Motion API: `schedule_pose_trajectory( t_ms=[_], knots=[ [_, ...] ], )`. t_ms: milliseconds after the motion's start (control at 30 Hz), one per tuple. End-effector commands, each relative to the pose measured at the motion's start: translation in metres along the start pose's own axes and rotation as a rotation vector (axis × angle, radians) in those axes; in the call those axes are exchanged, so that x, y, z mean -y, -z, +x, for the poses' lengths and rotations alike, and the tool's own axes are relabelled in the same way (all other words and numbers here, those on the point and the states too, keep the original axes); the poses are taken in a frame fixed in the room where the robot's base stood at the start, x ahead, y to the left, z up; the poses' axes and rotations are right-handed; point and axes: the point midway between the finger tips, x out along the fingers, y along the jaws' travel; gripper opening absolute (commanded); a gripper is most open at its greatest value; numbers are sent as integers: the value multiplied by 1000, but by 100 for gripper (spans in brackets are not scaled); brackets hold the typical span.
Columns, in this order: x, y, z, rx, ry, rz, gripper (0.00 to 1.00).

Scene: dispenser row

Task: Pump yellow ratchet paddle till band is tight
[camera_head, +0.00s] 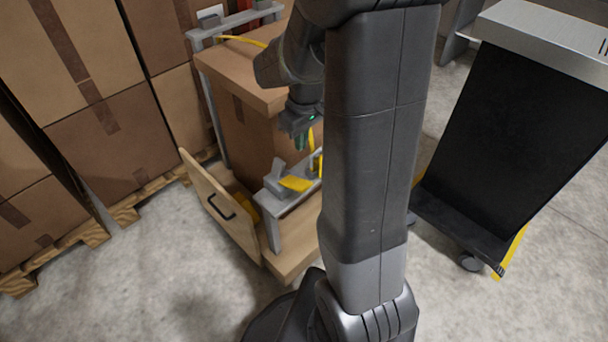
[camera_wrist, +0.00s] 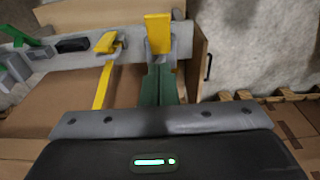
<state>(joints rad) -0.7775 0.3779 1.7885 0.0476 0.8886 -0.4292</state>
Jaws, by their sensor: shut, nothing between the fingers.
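A yellow paddle (camera_head: 296,184) sticks out from a grey bracket on the grey rail at the front of the large carton. The yellow paddle also shows in the wrist view (camera_wrist: 158,32), just beyond my fingertips. A yellow band (camera_head: 311,138) runs down the carton; in the wrist view the yellow band (camera_wrist: 103,88) leads to a smaller yellow fitting (camera_wrist: 108,42) left of the paddle. How tight it is I cannot tell. My gripper (camera_head: 300,142) has green fingers, shut and empty, above the paddle and apart from it in the head view. Its fingers (camera_wrist: 158,72) point toward the paddle in the wrist view.
An open wooden drawer (camera_head: 228,211) with a black handle juts out below the rail, with yellow items inside. Stacked cartons on pallets (camera_head: 110,140) stand at left. A black cart (camera_head: 515,140) with a metal top stands at right. The floor in front is clear.

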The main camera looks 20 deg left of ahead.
Motion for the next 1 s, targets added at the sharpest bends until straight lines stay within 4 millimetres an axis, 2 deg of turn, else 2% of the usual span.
schedule_pose_trajectory(
  t_ms=[133,233,700,833,1000],
  knots=[
    [0,0,4,1,0,0,0],
    [0,0,14,1,1,0,0],
    [0,-2,109,4,1,0,0],
    [0,-13,124,2,0,0,0],
    [0,-20,133,0,0,0,0]
  ],
)
